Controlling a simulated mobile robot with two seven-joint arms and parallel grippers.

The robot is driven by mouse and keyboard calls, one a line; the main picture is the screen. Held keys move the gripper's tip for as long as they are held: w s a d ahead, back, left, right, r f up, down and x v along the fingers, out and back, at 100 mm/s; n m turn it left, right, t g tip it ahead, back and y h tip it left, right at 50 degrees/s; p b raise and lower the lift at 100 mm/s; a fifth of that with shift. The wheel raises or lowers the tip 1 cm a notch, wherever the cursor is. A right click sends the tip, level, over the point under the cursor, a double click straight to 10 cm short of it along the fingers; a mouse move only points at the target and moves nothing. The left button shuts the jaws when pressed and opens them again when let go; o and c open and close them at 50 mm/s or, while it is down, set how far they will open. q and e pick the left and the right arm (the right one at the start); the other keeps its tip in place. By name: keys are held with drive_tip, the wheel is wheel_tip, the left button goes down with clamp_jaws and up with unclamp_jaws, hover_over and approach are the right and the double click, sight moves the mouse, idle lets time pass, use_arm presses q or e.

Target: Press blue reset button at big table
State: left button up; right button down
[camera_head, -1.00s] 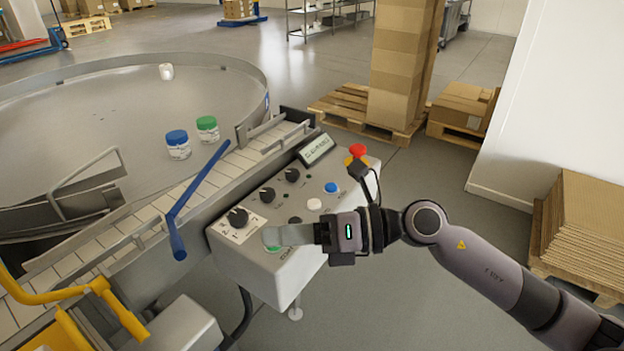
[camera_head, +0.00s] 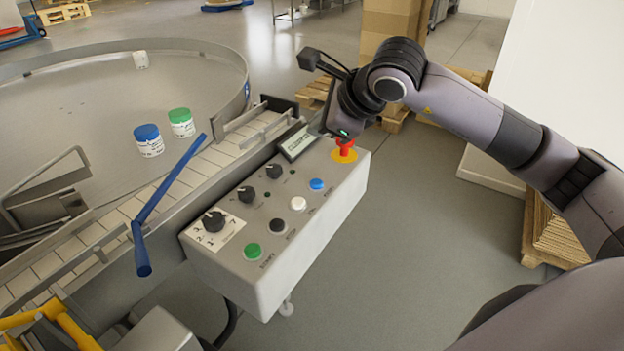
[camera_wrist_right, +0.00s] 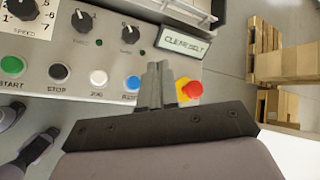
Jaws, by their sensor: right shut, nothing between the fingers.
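The blue button (camera_head: 317,184) sits on the grey control panel (camera_head: 330,205) of the big round table (camera_head: 60,100), at the right end of a row of buttons. It also shows in the right wrist view (camera_wrist_right: 131,83), just left of my fingers. My right gripper (camera_head: 328,122) is above the far end of the panel, near the display and the red emergency stop (camera_head: 345,147). In the right wrist view its fingers (camera_wrist_right: 155,68) are shut together and empty, between the blue button and the red stop. Whether they touch the panel cannot be told. My left gripper is not in view.
White (camera_head: 298,203), black (camera_head: 278,226) and green (camera_head: 252,251) buttons line up beside the blue one. Several black knobs (camera_head: 245,194) and a small display (camera_head: 298,142) are behind them. A blue-lidded jar (camera_head: 148,140) and a green-lidded jar (camera_head: 181,123) stand on the table.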

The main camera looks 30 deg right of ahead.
sight(319, 184)
drive_tip(key=shift+f, duration=0.15)
wheel_tip(319, 184, down, 8)
drive_tip(key=b, duration=0.5)
drive_tip(key=shift+f, duration=0.15)
drive_tip(key=shift+f+b, duration=0.15)
drive_tip(key=shift+b, duration=0.25)
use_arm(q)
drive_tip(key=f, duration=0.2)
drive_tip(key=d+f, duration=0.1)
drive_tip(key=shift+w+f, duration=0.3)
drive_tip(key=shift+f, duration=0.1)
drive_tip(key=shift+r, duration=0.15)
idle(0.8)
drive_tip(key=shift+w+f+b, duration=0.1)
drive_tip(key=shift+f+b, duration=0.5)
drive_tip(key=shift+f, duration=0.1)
use_arm(e)
drive_tip(key=shift+f, duration=0.4)
